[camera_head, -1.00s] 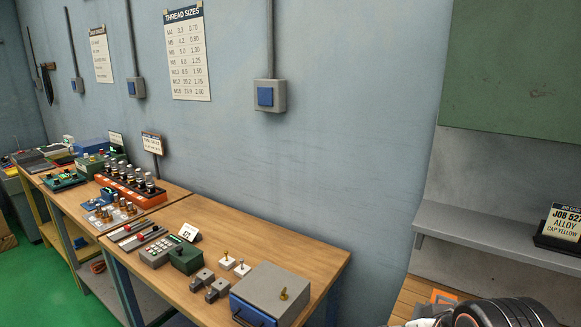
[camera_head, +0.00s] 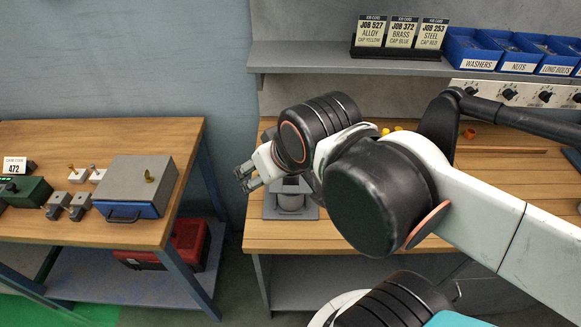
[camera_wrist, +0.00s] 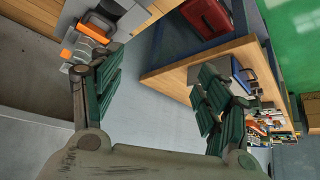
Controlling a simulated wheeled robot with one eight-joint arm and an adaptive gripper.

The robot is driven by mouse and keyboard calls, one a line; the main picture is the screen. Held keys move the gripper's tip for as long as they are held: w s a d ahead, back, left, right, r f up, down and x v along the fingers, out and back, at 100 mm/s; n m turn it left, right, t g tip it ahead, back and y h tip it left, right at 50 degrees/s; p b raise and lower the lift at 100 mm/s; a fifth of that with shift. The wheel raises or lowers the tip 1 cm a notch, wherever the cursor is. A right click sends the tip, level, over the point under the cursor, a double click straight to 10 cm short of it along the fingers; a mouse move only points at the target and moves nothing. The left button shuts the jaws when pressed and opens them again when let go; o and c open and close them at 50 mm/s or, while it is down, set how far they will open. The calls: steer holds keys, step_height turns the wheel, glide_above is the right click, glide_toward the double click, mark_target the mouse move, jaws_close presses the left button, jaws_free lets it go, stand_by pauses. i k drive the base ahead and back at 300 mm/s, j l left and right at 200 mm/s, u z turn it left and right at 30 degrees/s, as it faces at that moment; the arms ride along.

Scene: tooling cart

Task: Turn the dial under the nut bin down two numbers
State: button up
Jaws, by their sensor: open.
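The nut bin (camera_head: 516,50) is a blue open bin labelled NUTS on the shelf at the upper right of the head view. Below it, a pale panel strip (camera_head: 528,92) carries a row of black dials. The dial under the nut bin (camera_head: 509,94) is small, and its number cannot be read. My gripper (camera_head: 246,178) is well left of the dials, at the left end of the workbench. In the wrist view my gripper (camera_wrist: 155,95) has its green-padded fingers spread, with nothing between them. The dials are not seen in the wrist view.
The washer bin (camera_head: 470,48) and long bolt bin (camera_head: 545,54) flank the nut bin. Job cards (camera_head: 400,34) stand left on the shelf. My arm crosses before the workbench (camera_head: 275,235). A grey box (camera_head: 140,178) sits on the left table, with a gap between the tables.

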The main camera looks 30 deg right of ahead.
mark_target(508, 93)
steer(key=z, duration=2.45)
